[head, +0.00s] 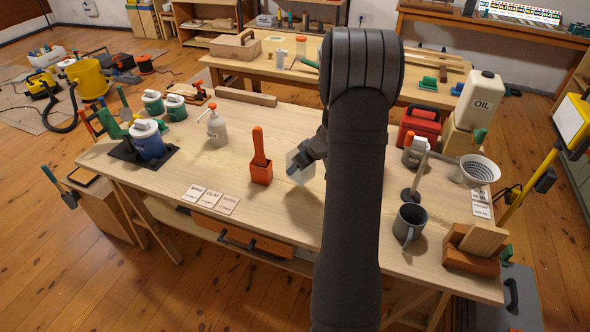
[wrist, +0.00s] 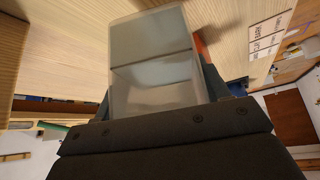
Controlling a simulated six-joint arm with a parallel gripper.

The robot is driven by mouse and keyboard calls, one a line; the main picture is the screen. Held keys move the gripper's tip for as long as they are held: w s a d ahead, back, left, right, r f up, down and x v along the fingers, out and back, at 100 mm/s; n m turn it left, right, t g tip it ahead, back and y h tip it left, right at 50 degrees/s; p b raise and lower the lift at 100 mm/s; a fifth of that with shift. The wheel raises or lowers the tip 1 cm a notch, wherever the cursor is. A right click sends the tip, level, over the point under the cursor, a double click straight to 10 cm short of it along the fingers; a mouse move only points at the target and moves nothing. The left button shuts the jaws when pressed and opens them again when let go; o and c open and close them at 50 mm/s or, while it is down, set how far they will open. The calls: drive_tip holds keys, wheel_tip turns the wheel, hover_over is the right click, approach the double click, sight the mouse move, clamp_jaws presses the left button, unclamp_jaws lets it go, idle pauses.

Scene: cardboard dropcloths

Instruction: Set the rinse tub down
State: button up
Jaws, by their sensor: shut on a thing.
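The rinse tub (head: 305,176) looks like a clear, pale, box-shaped tub near the middle of the workbench, partly hidden behind my arm. In the wrist view the translucent tub (wrist: 155,75) fills the middle, between my dark fingers. My gripper (head: 298,166) is shut on it. The tub appears tilted in the head view and seems close to the bench top; I cannot tell whether it touches.
Label cards (head: 210,200) lie at the front edge. A grey mug (head: 408,222) is right of my arm. Bare wood lies before the tub.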

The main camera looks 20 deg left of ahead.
sight(310, 169)
drive_tip(key=shift+f, duration=3)
drive_tip(key=o, duration=1.3)
drive_tip(key=shift+f, duration=0.15)
drive_tip(key=shift+c, duration=0.2)
drive_tip(key=shift+d+r, duration=0.1)
drive_tip(key=shift+r, duration=0.25)
drive_tip(key=v, duration=1.1)
drive_tip(key=shift+s+d+r, duration=0.1)
drive_tip(key=shift+s+r, duration=0.05)
drive_tip(key=shift+r, duration=0.1)
